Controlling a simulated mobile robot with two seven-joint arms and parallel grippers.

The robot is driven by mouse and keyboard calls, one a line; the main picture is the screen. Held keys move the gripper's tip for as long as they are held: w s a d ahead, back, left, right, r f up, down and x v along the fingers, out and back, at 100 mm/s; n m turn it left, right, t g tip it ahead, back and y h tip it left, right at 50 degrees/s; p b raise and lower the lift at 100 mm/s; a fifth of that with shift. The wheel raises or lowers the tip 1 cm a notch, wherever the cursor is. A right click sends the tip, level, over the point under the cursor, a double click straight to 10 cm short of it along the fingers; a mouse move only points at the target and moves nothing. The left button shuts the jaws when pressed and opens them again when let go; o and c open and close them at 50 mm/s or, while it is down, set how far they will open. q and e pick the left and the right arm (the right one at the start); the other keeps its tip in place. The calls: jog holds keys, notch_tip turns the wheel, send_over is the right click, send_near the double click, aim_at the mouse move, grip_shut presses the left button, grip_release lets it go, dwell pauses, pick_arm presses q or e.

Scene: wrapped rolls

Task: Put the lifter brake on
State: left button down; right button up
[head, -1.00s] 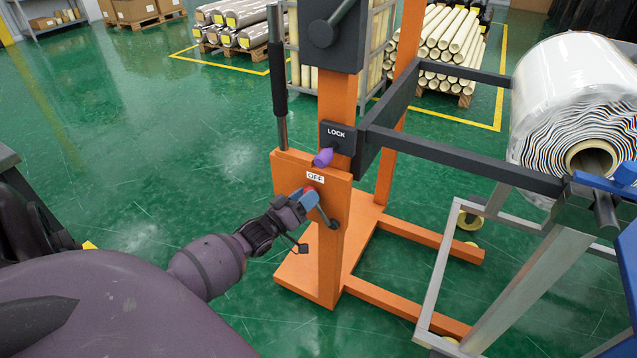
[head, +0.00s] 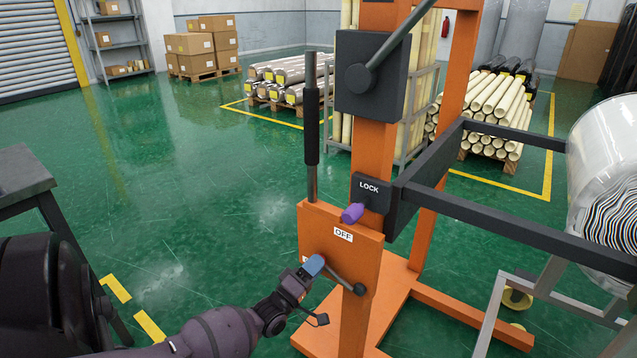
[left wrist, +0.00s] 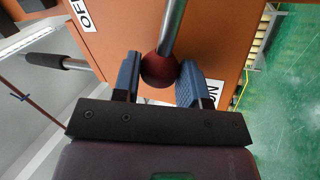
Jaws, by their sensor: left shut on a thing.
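The orange lifter (head: 375,170) stands at centre right. On its front box, the brake lever (head: 345,279) points up-left from its dark pivot, below the OFF label (head: 343,234). An ON label (head: 304,260) is mostly hidden behind my left gripper (head: 314,266). In the left wrist view, the gripper's blue fingers (left wrist: 160,80) are shut around the lever's dark red ball knob (left wrist: 158,71), between the OFF label (left wrist: 84,14) and the ON label (left wrist: 211,97). In the head view, the fingers hide the knob. My right gripper is out of view.
A purple knob (head: 353,213) sits beside the LOCK label (head: 370,188). A dark arm frame (head: 500,225) reaches right toward a large wrapped roll (head: 603,150). A dark table (head: 22,175) stands at left. Green floor (head: 190,190) is clear between table and lifter.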

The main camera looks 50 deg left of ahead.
pick_arm(q)
jog(key=shift+f, duration=0.1)
dwell(0.3)
jog(key=c, duration=0.9)
grip_release()
jog(key=shift+c, duration=0.2)
jog(key=v, duration=1.1)
